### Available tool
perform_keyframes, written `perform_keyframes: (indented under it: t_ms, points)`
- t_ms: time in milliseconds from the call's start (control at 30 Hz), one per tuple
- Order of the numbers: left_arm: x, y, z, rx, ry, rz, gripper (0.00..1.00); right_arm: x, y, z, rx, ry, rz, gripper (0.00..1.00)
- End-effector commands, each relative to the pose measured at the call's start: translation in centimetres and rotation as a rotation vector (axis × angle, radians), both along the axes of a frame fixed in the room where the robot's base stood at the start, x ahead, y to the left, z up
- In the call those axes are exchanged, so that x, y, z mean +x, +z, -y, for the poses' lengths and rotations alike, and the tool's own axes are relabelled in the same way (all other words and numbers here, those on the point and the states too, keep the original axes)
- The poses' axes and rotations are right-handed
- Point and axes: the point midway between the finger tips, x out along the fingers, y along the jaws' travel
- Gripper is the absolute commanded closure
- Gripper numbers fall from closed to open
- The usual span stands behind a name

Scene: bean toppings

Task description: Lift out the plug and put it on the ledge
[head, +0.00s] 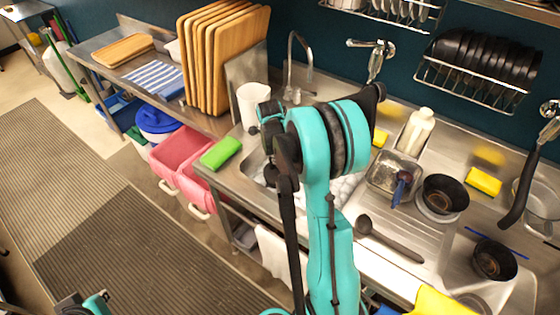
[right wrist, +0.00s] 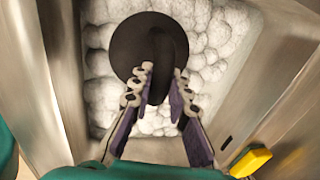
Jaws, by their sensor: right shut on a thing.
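The plug (right wrist: 130,45), a dark round disc with a curved handle, shows in the right wrist view against white foam in a metal sink. My right gripper (right wrist: 162,74) is shut on the plug's handle, with one finger on each side. The disc faces the camera; whether it touches the foam cannot be told. In the head view, my teal right arm covers most of the foamy sink (head: 257,167) and hides the plug. The metal ledge (right wrist: 275,80) runs along the sink's right side in the wrist view. My left gripper (head: 82,303) is at the bottom left, its fingers unclear.
A green sponge (head: 221,153) and white cup (head: 252,104) are left of the sink. A soap bottle (head: 416,130), metal tub (head: 394,175), black bowl (head: 445,194) and ladle (head: 390,240) crowd the right. A yellow sponge (right wrist: 251,161) lies beside the sink.

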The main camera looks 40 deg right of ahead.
Motion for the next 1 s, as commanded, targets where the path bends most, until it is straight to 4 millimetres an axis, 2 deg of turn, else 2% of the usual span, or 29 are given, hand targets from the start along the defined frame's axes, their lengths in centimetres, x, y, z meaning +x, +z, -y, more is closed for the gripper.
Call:
perform_keyframes:
  t_ms: [33,467,867,1000]
  points:
    - [0.0,0.6,0.0,0.000,0.000,0.000,1.00,0.0,0.7,0.0,0.000,0.000,0.000,1.00]
    - [0.0,3.0,0.0,0.000,0.000,0.000,1.00,0.0,4.3,0.0,0.000,0.000,0.000,1.00]
    - [0.0,3.2,0.0,0.000,0.000,0.000,1.00,0.0,4.6,0.0,0.000,0.000,0.000,1.00]
    - [0.0,4.1,0.0,0.000,0.000,0.000,1.00,0.0,5.9,0.0,0.000,0.000,0.000,1.00]
